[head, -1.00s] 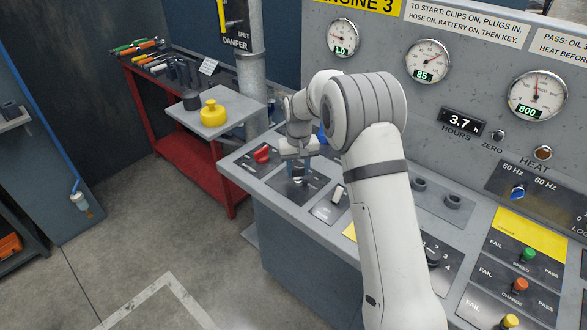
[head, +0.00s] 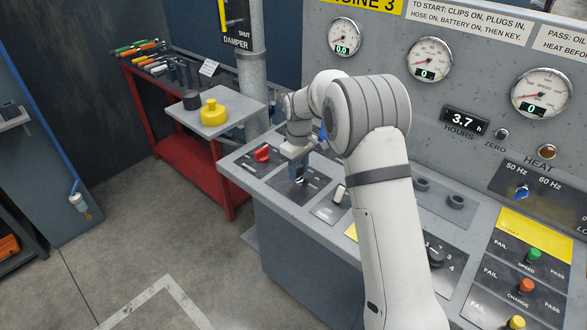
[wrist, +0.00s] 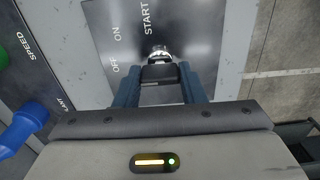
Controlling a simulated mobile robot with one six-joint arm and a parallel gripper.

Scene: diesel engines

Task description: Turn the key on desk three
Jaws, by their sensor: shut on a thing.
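The key (wrist: 158,73) has a dark head and sits in a round metal lock on the switch plate (wrist: 105,28), which is marked OFF, ON and START. My gripper (wrist: 159,88) is shut on the key head, one blue finger on each side. In the head view my gripper (head: 298,178) points down at the plate (head: 316,187) near the left end of the desk, and the key is hidden behind the fingers. I cannot tell which mark the key points to. The panel behind reads ENGINE 3 (head: 360,4).
Three gauges, left (head: 344,37), middle (head: 429,60) and right (head: 541,93), read 0.0, 0 and 0. A red cart (head: 190,160) stands left; open floor lies in front.

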